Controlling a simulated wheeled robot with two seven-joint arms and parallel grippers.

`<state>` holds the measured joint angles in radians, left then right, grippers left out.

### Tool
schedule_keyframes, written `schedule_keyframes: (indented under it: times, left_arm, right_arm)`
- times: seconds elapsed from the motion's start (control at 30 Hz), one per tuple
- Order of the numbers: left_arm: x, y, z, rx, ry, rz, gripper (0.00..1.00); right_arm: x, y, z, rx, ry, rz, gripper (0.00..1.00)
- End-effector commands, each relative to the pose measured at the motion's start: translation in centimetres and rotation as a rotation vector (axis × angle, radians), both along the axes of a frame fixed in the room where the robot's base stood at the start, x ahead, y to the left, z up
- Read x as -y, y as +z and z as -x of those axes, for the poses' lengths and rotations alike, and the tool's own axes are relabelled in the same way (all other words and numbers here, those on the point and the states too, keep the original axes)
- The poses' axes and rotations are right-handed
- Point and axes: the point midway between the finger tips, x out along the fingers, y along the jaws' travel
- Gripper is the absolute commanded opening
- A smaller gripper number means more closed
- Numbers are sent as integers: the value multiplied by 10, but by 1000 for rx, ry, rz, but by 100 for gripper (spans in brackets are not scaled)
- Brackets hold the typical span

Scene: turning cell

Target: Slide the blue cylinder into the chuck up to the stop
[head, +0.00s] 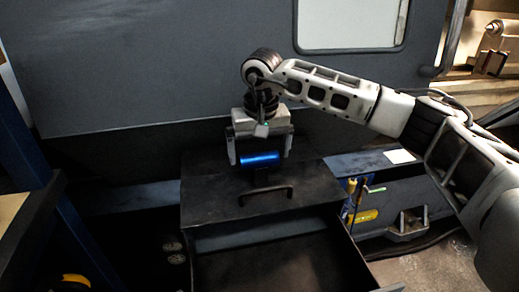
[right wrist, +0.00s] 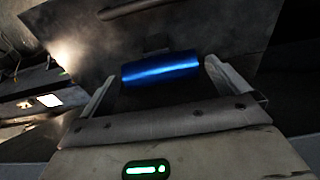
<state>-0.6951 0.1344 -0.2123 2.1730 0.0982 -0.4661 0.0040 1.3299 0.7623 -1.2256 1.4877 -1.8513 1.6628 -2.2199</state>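The blue cylinder (head: 260,160) lies on its side above the top of a dark box, at a small dark support. My right gripper (head: 261,152) points down over it, with one finger beyond each end of the cylinder. The fingers are apart, and a small gap seems to show at the ends. In the right wrist view the cylinder (right wrist: 160,68) lies across between the two fingertips (right wrist: 158,72). I cannot make out the chuck in either view. My left gripper is not in view.
A grey machine panel (head: 170,70) stands behind. A pointed metal machine part (head: 493,30) is at the upper right. Yellow-handled tools (head: 350,190) hang right of the box.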

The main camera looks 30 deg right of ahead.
Motion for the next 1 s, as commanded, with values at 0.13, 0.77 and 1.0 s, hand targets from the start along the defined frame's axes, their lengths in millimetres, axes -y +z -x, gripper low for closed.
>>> schedule_keyframes:
  times: [0.13, 0.77, 1.0]
  left_arm:
    - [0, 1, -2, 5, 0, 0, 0]
    - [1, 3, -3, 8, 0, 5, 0]
    - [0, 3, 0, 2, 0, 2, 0]
  right_arm:
    - [0, -1, 0, -2, 0, 0, 100]
    - [-4, 115, 12, 4, 0, -1, 100]
    - [-4, 151, 16, 2, -1, 0, 100]
